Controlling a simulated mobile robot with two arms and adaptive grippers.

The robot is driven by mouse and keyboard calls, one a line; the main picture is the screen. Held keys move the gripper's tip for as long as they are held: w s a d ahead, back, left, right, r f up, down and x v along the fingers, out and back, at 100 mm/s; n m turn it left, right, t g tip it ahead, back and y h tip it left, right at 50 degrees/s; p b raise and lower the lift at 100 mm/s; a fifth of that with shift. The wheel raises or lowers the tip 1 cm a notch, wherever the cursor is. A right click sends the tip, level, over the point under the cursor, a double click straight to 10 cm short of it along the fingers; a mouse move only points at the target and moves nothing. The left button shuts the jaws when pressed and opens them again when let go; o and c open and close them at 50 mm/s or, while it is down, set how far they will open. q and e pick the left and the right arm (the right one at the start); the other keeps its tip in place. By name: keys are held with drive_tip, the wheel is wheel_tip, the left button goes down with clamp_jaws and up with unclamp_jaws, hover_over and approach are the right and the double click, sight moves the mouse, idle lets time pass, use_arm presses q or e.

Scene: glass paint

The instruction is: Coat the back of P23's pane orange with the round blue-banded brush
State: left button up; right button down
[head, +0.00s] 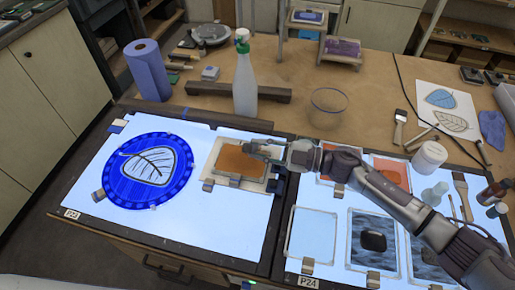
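The left light panel (225,225) carries the P23 label (72,214). On it lies a round pane (183,190) with a blue rim and a pale leaf with dark veins. To its right lies a cream-bordered square (212,171) with an orange-brown middle (236,163). My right gripper (258,149) reaches in from the right, over the far right part of this orange square; whether it touches it is unclear. Its fingers are small here, and I cannot tell whether they hold a brush. I cannot pick out the round blue-banded brush. My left gripper is out of view.
Behind the panel stand a blue paper roll (148,70), a spray bottle (245,85) and a clear bowl (328,104). The right panel, labelled P24 (309,283), holds several small panes partly behind my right arm.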

drive_tip(key=shift+r, duration=0.1)
idle(0.3)
drive_tip(key=shift+f, duration=0.45)
drive_tip(key=shift+f+b, duration=0.25)
drive_tip(key=shift+b, duration=0.05)
drive_tip(key=shift+d, duration=0.15)
idle(0.4)
drive_tip(key=shift+s+d, duration=0.2)
drive_tip(key=shift+d, duration=0.75)
